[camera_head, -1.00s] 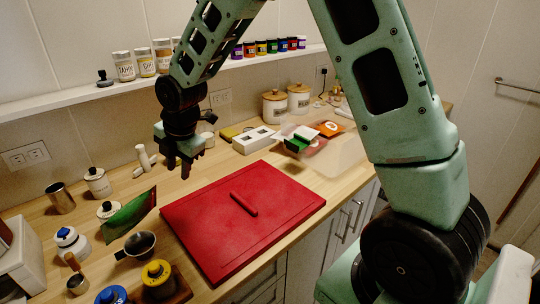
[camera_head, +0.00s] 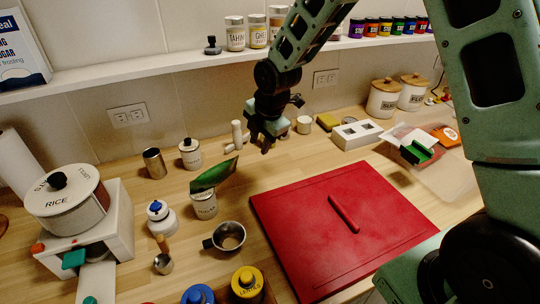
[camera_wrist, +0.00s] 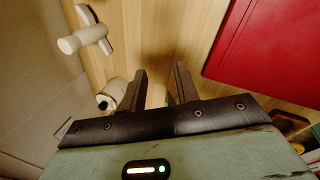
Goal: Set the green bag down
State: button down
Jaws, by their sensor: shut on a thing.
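My gripper (camera_head: 266,147) points down over the counter, just right of the bag's upper tip. A small gap seems to show between them in this view.
A red cutting board (camera_head: 335,225) lies right of centre. A metal cup (camera_head: 228,237), a white bottle (camera_head: 160,215) and a tin (camera_head: 154,163) stand around the bag. A rice pot (camera_head: 67,205) is at left. Bare wood (camera_head: 275,175) shows left of the board.

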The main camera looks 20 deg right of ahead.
aim_at(261, 156)
jog(key=shift+f+p, duration=0.5)
jog(key=shift+f, duration=2.45)
jog(key=shift+f, duration=0.1)
jog(key=c, duration=1)
grip_release()
jog(key=shift+c, duration=0.2)
jog(key=b+v, duration=0.1)
jog(key=v, duration=1.1)
jog(key=s+a+r+m+g, duration=0.1)
jog(key=s+a+m, duration=0.2)
jog(key=s, duration=0.6)
jog(key=s+a+r+m+g, duration=0.1)
jog(key=s+a+m, duration=0.2)
jog(key=s+m, duration=0.3)
jog(key=s+a+r+m+g, duration=0.1)
jog(key=s+m, duration=0.4)
jog(key=s, duration=0.9)
jog(key=shift+a+h, duration=0.3)
jog(key=shift+a, duration=0.6)
